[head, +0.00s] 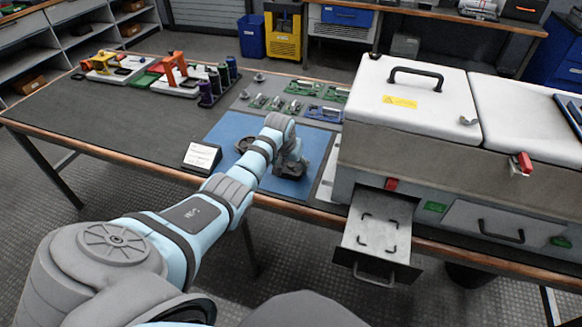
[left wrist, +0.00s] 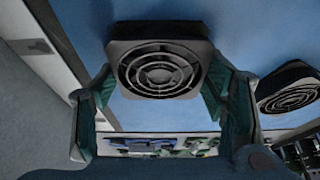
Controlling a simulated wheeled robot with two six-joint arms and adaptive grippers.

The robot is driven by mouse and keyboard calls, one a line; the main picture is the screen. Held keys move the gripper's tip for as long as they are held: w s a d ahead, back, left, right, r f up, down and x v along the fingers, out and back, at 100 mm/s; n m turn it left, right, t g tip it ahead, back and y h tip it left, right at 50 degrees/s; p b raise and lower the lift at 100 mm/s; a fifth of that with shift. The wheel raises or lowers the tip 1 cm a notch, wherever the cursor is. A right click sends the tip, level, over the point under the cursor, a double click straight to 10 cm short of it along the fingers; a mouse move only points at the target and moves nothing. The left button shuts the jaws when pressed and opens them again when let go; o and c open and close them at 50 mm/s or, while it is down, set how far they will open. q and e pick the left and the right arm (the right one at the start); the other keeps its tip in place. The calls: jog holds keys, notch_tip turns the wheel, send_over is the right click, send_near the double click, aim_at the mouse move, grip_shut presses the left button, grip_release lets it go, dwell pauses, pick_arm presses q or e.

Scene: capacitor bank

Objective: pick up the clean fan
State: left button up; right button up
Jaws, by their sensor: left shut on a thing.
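Two dark square fans with round ring grilles are at the blue mat (head: 222,130). My left gripper (head: 293,165) is over the right part of the mat. It is shut on one fan (left wrist: 160,70), which sits between its two green-padded fingers in the left wrist view. In the head view the gripper partly hides this fan, and I cannot tell if it touches the mat. The other fan (left wrist: 290,92) lies on the mat beside the gripper; the head view shows it partly behind my arm (head: 243,144). I cannot tell which is cleaner. My right gripper is not in view.
A white-topped cabinet (head: 420,115) stands right of the mat, with an open drawer tray (head: 375,225) at its front. A small white card stand (head: 202,157) is left of the mat. Green and blue boards (head: 325,113) lie behind it.

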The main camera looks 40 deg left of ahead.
aim_at(291, 165)
pick_arm(q)
jog(key=shift+r, duration=0.1)
jog(key=shift+r, duration=0.35)
notch_tip(291, 165, up, 19)
jog(key=p, duration=0.5)
